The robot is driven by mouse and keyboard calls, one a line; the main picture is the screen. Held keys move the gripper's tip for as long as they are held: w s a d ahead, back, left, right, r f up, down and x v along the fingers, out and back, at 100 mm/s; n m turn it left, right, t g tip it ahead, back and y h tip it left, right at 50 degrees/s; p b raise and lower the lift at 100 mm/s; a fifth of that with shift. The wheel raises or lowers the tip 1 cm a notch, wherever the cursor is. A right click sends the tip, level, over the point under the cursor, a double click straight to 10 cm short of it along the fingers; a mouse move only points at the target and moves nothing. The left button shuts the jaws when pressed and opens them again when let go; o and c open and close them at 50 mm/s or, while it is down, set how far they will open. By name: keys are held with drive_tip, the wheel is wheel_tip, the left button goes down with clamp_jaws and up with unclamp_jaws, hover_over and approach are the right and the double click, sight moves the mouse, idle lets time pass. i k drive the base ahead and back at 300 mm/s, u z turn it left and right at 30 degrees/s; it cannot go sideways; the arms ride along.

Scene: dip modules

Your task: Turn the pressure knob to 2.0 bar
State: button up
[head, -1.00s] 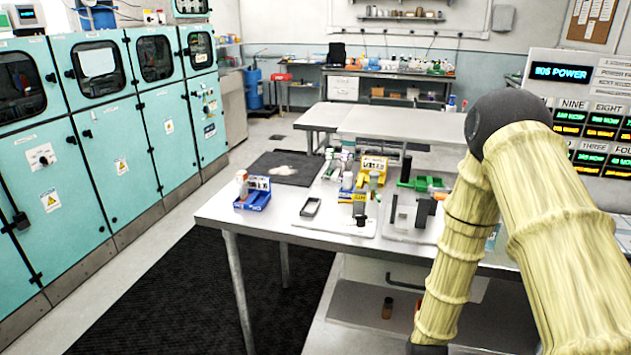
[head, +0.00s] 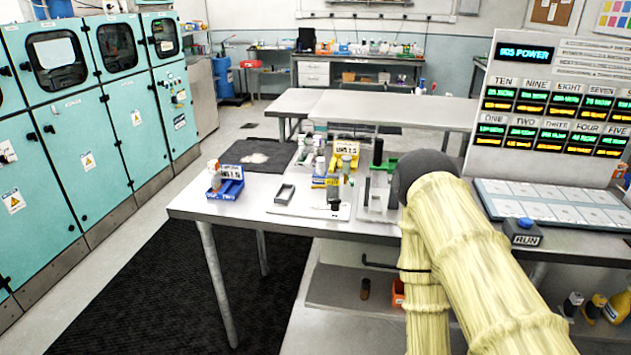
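I cannot make out a knob marked for pressure, or any 2.0 bar scale, in the head view. Teal cabinets (head: 88,117) stand along the left wall. One cabinet carries a small control panel (head: 178,98) with little knobs or buttons, too small to read. A white dial-like fitting (head: 7,153) is cut by the left edge. My arm, in a pale yellow sleeve, rises at the lower right in front of the bench. My gripper is out of the picture.
The steel bench (head: 245,206) holds a blue bin (head: 228,184), a yellow bin (head: 346,154) and a small dark tray (head: 285,194). A console (head: 560,85) with lit readouts and a RUN button box (head: 522,232) stands right. A black floor mat (head: 160,290) lies clear at front left.

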sight(334, 203)
drive_tip(key=k, duration=1.3)
drive_tip(key=u, duration=0.55)
drive_tip(key=i, duration=1.4)
drive_tip(key=z, duration=0.55)
